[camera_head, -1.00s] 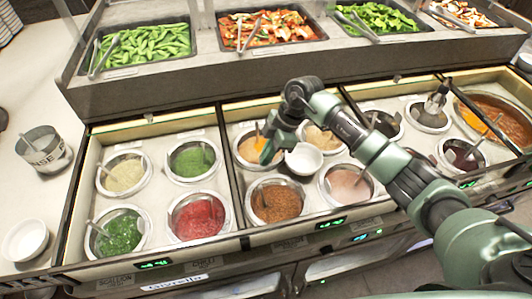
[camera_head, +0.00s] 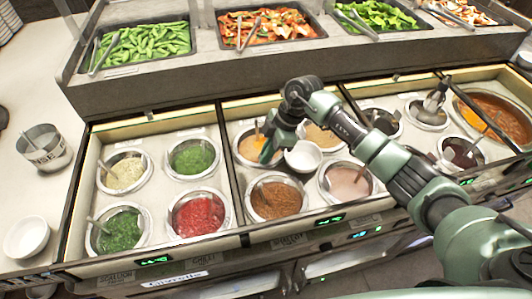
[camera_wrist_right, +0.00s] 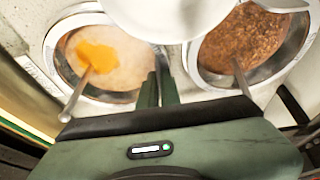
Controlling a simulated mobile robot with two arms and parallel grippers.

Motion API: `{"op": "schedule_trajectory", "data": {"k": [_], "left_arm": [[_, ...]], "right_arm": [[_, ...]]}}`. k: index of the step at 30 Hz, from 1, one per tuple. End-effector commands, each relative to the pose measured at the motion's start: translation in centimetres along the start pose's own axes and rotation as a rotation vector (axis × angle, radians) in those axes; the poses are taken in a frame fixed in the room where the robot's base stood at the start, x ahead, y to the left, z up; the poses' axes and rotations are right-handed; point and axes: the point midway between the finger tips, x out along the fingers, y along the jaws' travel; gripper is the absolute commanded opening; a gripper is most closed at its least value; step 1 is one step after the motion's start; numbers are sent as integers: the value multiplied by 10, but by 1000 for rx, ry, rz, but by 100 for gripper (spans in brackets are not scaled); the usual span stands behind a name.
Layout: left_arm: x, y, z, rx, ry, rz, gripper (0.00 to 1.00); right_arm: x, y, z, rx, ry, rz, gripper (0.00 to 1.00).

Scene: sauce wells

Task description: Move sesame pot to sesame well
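My right gripper (camera_head: 270,150) is over the second section of the counter. In the right wrist view its fingers (camera_wrist_right: 158,88) are close together at the rim of a white bowl (camera_wrist_right: 165,12), apparently pinching it. The bowl also shows in the head view (camera_head: 303,157). Beside it are a pale pot with an orange patch and a spoon (camera_wrist_right: 112,65) and a brown grainy pot (camera_wrist_right: 245,42). A pale pot with a spoon (camera_head: 125,174) is in the left section. No readable label tells which pot or well is sesame. My left gripper is out of view.
Green (camera_head: 192,158) and red (camera_head: 198,213) pots sit in the left section, a pinkish pot (camera_head: 347,182) right of the bowl. A metal pot (camera_head: 46,148) and white bowl (camera_head: 27,237) stand on the left counter. Vegetable trays (camera_head: 145,48) line the back.

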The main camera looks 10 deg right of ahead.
Motion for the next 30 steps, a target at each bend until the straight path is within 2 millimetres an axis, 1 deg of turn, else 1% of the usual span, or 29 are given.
{"op": "schedule_trajectory", "data": {"k": [7, 9, 10, 16, 17, 18, 20, 30], "left_arm": [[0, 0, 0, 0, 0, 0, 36], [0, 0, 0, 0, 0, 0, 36], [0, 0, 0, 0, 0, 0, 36], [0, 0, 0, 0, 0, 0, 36], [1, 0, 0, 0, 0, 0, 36], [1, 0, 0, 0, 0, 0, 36], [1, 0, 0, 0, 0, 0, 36], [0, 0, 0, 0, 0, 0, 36]], "right_arm": [[4, -1, 1, 0, -2, -2, 0], [4, -1, 2, 1, -3, -3, 23], [4, -1, 2, 1, -3, -3, 29], [4, -2, 2, 2, -3, -4, 29], [6, -4, 4, 5, -7, -12, 32], [6, -4, 4, 5, -7, -11, 43], [6, -3, 4, 5, -7, -10, 58], [4, -2, 2, 3, -4, -6, 58]]}}
